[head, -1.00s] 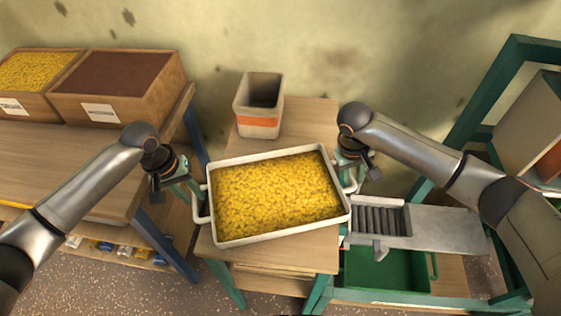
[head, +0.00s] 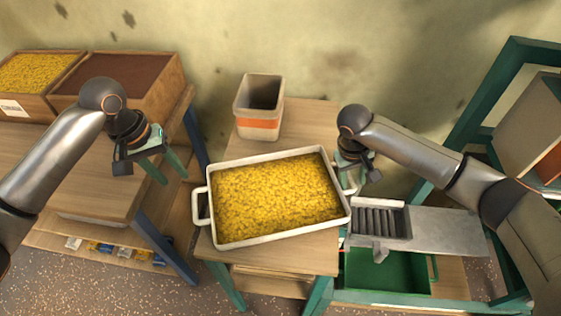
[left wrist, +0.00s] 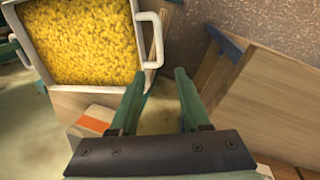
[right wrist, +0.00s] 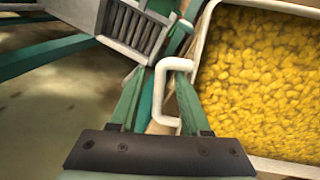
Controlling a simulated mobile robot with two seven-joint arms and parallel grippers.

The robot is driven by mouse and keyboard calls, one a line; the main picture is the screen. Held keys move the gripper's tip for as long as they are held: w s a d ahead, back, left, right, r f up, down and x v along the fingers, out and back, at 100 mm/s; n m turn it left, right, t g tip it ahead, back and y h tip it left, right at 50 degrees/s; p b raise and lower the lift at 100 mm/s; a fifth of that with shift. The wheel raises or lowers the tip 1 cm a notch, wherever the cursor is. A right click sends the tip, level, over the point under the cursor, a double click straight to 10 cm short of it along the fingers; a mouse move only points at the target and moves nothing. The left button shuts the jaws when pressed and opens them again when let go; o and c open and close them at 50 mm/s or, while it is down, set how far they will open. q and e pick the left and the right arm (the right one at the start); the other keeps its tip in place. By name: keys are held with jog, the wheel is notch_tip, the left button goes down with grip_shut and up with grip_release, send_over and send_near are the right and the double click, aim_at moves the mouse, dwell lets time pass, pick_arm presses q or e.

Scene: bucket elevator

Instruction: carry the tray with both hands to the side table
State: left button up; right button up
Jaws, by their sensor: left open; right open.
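The white tray (head: 278,238), full of yellow granules, rests on a small wooden table (head: 305,255), slightly askew, a handle at each end. My left gripper (head: 166,172) is open and empty, up and left of the left handle (head: 199,205) and apart from it. In the left wrist view that handle (left wrist: 157,40) lies beyond the fingertips (left wrist: 160,74). My right gripper (head: 357,178) is at the right end of the tray. In the right wrist view its open fingers (right wrist: 157,80) straddle the right handle (right wrist: 172,64); I cannot tell whether they touch it.
A grey bin with an orange band (head: 258,123) stands behind the tray. A workbench (head: 60,165) with wooden boxes (head: 130,95) is at the left. A metal chute (head: 430,228), a green crate (head: 385,275) and a green frame (head: 470,120) are at the right.

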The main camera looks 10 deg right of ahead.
jog(key=shift+a+r, duration=0.1)
jog(key=shift+r, duration=0.3)
pick_arm(q)
jog(key=shift+a+r, duration=0.15)
jog(key=shift+r, duration=0.6)
pick_arm(e)
notch_tip(320, 180, up, 11)
jog(key=a, duration=0.2)
jog(key=shift+s, duration=0.15)
pick_arm(q)
jog(key=shift+s, duration=0.1)
